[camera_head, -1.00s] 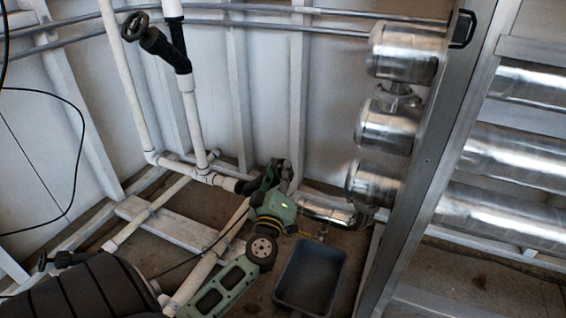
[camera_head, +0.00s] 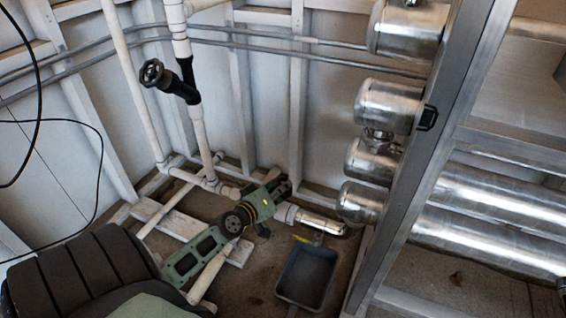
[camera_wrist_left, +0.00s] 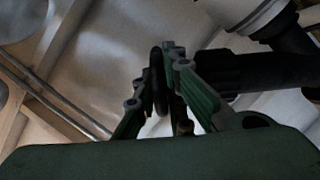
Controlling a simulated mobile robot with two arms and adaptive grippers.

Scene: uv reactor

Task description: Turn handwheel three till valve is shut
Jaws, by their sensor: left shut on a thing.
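My left gripper (camera_head: 280,187) is low in the corner at the end of my green arm, by the white lower pipe. In the left wrist view its green fingers (camera_wrist_left: 168,85) are shut on the rim of a dark handwheel (camera_wrist_left: 157,78), seen nearly edge-on. A black ribbed valve body (camera_wrist_left: 255,72) lies to the right of the fingers there. In the head view my gripper and arm mostly hide this wheel, and no number can be read. My right gripper is not in view.
Another black handwheel (camera_head: 152,72) sits on a valve on the upright white pipe (camera_head: 198,130). A dark grey bin (camera_head: 307,277) stands on the floor right of my arm. Shiny metal cylinders (camera_head: 385,105) and a grey metal post (camera_head: 425,150) stand at the right.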

